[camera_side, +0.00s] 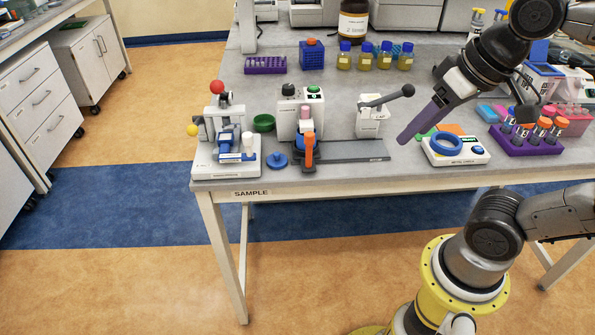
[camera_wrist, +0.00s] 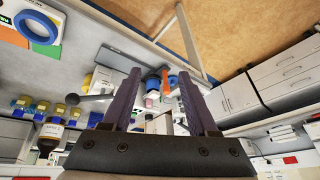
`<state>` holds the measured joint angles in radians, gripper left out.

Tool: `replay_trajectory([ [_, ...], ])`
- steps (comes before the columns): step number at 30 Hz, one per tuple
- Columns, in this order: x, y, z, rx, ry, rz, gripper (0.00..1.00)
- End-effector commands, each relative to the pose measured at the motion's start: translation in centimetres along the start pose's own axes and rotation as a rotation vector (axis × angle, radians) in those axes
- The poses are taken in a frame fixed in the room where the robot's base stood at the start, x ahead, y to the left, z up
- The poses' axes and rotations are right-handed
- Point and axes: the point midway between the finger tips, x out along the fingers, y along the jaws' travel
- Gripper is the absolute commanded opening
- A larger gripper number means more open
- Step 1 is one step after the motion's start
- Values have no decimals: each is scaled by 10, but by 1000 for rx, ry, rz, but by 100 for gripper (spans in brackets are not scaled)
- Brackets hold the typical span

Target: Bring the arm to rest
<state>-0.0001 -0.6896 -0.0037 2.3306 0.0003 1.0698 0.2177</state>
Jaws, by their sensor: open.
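My gripper (camera_side: 408,138) hangs above the right part of the grey bench, its purple fingers slanting down and left, near the white balance. In the wrist view my gripper (camera_wrist: 158,88) shows two purple fingers spread apart, with nothing between the tips. The fingers appear clear of the bench top, though the exact gap to it cannot be told from the side view.
On the bench (camera_side: 345,178) stand a tablet press (camera_side: 225,150), a tester (camera_side: 300,115), a lever device (camera_side: 372,118), a balance with a blue ring (camera_side: 455,152), a purple tube rack (camera_side: 527,142) and capped bottles (camera_side: 384,58). The front floor is open.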

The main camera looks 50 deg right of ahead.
Motion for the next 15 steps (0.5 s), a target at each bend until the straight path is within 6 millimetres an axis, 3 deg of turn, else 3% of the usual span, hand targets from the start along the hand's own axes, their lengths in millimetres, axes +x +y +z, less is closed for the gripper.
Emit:
replay_trajectory([
  [1,10,3,14,-40,14,-2,59],
  [5,32,7,30,-144,24,-3,59],
  [15,34,5,23,-220,58,-6,59],
])
